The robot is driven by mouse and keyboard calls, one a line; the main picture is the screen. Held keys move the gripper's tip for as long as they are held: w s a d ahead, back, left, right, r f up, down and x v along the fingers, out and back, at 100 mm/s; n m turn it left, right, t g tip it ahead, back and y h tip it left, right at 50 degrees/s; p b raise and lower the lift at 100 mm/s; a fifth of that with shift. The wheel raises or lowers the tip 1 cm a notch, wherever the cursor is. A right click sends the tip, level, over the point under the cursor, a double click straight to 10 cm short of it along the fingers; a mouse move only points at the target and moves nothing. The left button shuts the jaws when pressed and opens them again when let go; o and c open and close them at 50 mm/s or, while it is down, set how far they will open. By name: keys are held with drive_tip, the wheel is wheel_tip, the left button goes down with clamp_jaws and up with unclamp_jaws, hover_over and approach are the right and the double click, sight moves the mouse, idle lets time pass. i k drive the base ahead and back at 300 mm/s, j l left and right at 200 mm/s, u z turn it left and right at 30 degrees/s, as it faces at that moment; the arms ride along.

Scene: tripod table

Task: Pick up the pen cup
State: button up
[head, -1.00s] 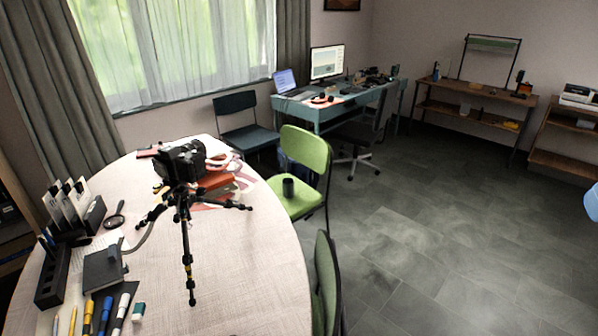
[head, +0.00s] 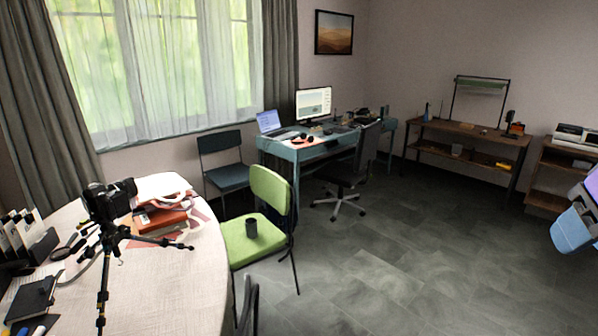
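A small dark grey cup (head: 251,228), which looks like the pen cup, stands upright on the seat of the green chair (head: 238,243) in the head view. I cannot make out any pens in it. Nothing touches it except the seat. A light blue and dark part of my arm shows at the right edge, far to the right of the cup. My gripper's fingers are not visible in this view.
The round white table (head: 190,262) stands left of the chair, holding a camera on a black tripod (head: 108,240). Behind are a blue chair (head: 224,175), a teal desk (head: 285,150) and a dark office chair (head: 345,175). The floor (head: 420,250) on the right is clear.

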sight(252, 228)
drive_tip(key=i+l+u, duration=0.4)
drive_tip(key=i+l, duration=0.3)
drive_tip(key=i+l+u, duration=0.35)
drive_tip(key=i+l, duration=0.35)
drive_tip(key=l, duration=0.2)
drive_tip(key=i+l+u, duration=0.25)
drive_tip(key=i, duration=0.4)
drive_tip(key=i+l+u, duration=0.25)
drive_tip(key=i, duration=0.4)
drive_tip(key=i+l+u, duration=0.25)
drive_tip(key=i+l, duration=0.3)
drive_tip(key=i, duration=0.65)
drive_tip(key=u, duration=0.05)
